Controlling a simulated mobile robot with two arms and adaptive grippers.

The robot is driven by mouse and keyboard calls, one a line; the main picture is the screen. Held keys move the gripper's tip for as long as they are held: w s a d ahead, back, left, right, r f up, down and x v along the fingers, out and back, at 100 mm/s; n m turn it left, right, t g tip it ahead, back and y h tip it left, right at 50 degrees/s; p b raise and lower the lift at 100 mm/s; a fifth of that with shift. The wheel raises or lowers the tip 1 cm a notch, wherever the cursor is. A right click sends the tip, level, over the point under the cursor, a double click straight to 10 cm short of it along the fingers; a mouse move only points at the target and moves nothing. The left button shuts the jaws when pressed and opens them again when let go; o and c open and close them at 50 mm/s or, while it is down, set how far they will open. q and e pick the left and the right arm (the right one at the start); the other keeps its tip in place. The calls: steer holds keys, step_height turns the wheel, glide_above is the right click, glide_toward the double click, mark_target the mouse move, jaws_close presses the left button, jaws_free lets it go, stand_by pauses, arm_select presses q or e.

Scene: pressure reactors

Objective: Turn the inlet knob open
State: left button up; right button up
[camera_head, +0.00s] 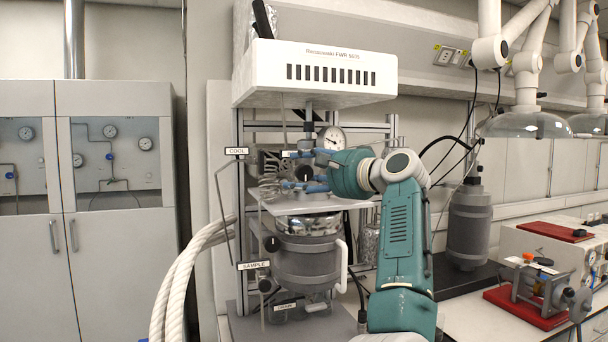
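The reactor (306,262) stands in the middle under a white top box (314,75). No label reading "inlet" is legible; a small label at the upper finger is mostly hidden, so I cannot single out the inlet knob. My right gripper is not in view.
"COOL" (237,151) and "SAMPLE" (254,265) labels sit at the left, with a black knob (271,244) between. A metal coil (269,180) and white shelf plate (312,203) are close to the gripper. Thick white hoses (178,290) pass at left. A bench with red devices is at right.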

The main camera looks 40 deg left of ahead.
arm_select(q)
steer(key=shift+w+d, duration=0.1)
steer(key=shift+w+d+f, duration=0.1)
steer(key=shift+w+d, duration=0.05)
steer(key=shift+d, duration=0.2)
steer(key=s+d+r, duration=0.1)
steer(key=d, duration=1)
steer(key=shift+s, duration=0.3)
